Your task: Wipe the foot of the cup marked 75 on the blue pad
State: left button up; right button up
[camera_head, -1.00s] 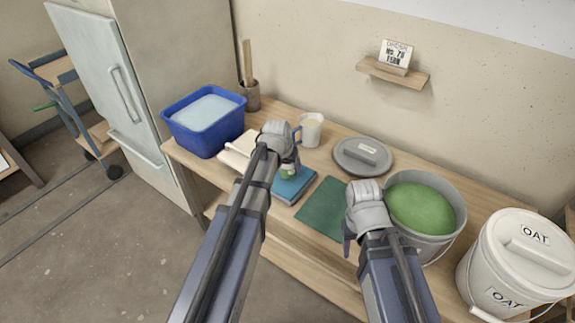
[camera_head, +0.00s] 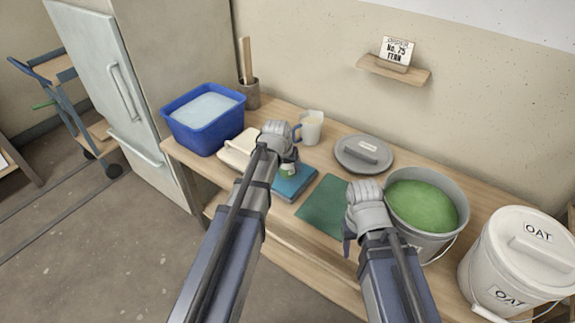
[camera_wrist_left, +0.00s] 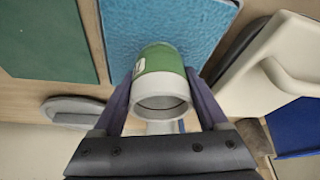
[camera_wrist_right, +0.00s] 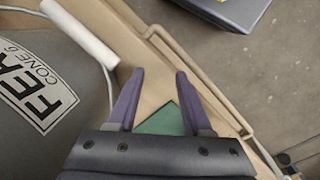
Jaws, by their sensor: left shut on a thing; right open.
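A cup with a green glazed band and a pale bare end (camera_wrist_left: 162,85) is held in my left gripper (camera_head: 287,164). A small white tag shows on its side in the left wrist view, too small to read. The blue pad (camera_head: 296,186) lies on the table under the cup; it also shows in the left wrist view (camera_wrist_left: 195,25). The cup is at the pad, but I cannot tell whether its foot touches. My right gripper (camera_wrist_right: 160,73) is open and empty, near the front of the glaze bucket.
A dark green mat (camera_head: 322,208) lies right of the pad. The bucket of green glaze (camera_head: 422,207), a grey lid (camera_head: 363,154), a white pitcher (camera_head: 312,128), a blue tub (camera_head: 205,125) and a lidded OAT bucket (camera_head: 515,265) stand around. A card reading No. 75 FERN (camera_head: 396,51) sits on the shelf.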

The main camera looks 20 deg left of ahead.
aim_at(282, 174)
pick_arm(q)
jog(key=shift+w+d, duration=0.3)
jog(key=shift+w, duration=0.55)
jog(key=shift+w+d, duration=0.3)
jog(key=shift+w, duration=0.5)
jog(key=shift+s, duration=0.1)
jog(key=shift+s+a+f, duration=0.1)
jog(key=shift+s+a, duration=0.3)
jog(key=shift+s, duration=0.7)
jog(key=shift+s+a+r, duration=0.1)
jog(key=shift+s+a, duration=0.3)
jog(key=shift+s, duration=0.75)
jog(key=shift+s+a+f, duration=0.1)
jog(key=shift+s+a, duration=0.3)
jog(key=shift+s, duration=0.7)
pick_arm(e)
jog(key=shift+f, duration=0.1)
pick_arm(q)
jog(key=shift+w, duration=0.1)
jog(key=shift+w+d, duration=0.4)
jog(key=shift+w, duration=0.7)
jog(key=shift+w+d, duration=0.4)
jog(key=shift+w, duration=0.75)
jog(key=shift+w+d, duration=0.4)
jog(key=shift+w, duration=0.7)
